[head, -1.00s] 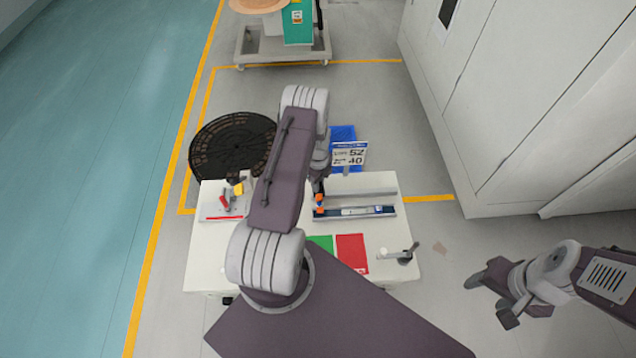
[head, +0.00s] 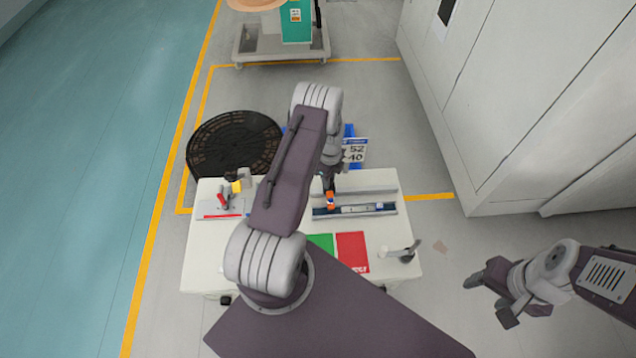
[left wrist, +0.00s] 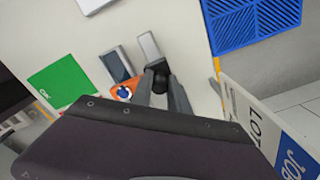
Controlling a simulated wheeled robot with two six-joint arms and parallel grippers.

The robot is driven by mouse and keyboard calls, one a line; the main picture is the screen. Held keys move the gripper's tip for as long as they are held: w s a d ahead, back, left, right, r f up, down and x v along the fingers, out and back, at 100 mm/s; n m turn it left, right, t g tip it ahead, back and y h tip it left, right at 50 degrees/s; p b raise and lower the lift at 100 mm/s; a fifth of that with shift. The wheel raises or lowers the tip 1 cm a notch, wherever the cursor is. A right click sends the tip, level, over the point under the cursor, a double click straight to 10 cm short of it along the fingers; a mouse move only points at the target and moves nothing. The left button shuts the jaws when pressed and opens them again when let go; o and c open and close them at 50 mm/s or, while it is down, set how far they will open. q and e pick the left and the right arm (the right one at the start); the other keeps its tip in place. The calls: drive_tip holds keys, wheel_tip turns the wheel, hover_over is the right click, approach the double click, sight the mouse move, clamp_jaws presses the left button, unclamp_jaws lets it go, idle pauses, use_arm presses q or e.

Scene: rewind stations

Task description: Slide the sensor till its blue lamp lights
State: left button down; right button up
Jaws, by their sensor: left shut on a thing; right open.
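The orange sensor (head: 330,201) sits on a dark blue rail (head: 385,209) with a pale scale, near the rail's left end. In the left wrist view the orange sensor (left wrist: 116,91) has a round blue spot on it; I cannot tell whether this is a lit lamp. My left gripper (head: 328,184) is at the sensor from behind. In the left wrist view the left gripper (left wrist: 161,80) is shut on a dark round knob beside the orange body. My right gripper (head: 490,295) is open and empty, off the table's right side.
The white table (head: 215,262) also bears a green card (head: 321,243), a red card (head: 352,250), a red-handled device (head: 223,202) and a grey lever (head: 410,250). Behind are a numbered sign (head: 354,151), a blue bin (left wrist: 250,22) and a black round grate (head: 225,145).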

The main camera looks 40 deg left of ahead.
use_arm(q)
drive_tip(key=w+d+b, duration=0.3)
drive_tip(key=w+d, duration=0.2)
drive_tip(key=shift+d, duration=0.3)
drive_tip(key=shift+w+d, duration=0.1)
drive_tip(key=shift+r, duration=0.15)
use_arm(e)
wheel_tip(320, 180, down, 5)
drive_tip(key=shift+d+r, duration=0.15)
drive_tip(key=shift+r, duration=0.05)
use_arm(q)
drive_tip(key=c, duration=1.4)
unclamp_jaws()
drive_tip(key=shift+o, duration=0.7)
drive_tip(key=shift+r+b, duration=0.3)
drive_tip(key=shift+b, duration=0.05)
wheel_tip(320, 180, up, 8)
drive_tip(key=b, duration=0.2)
drive_tip(key=shift+r, duration=0.2)
use_arm(e)
wheel_tip(320, 180, down, 2)
drive_tip(key=shift+f, duration=0.2)
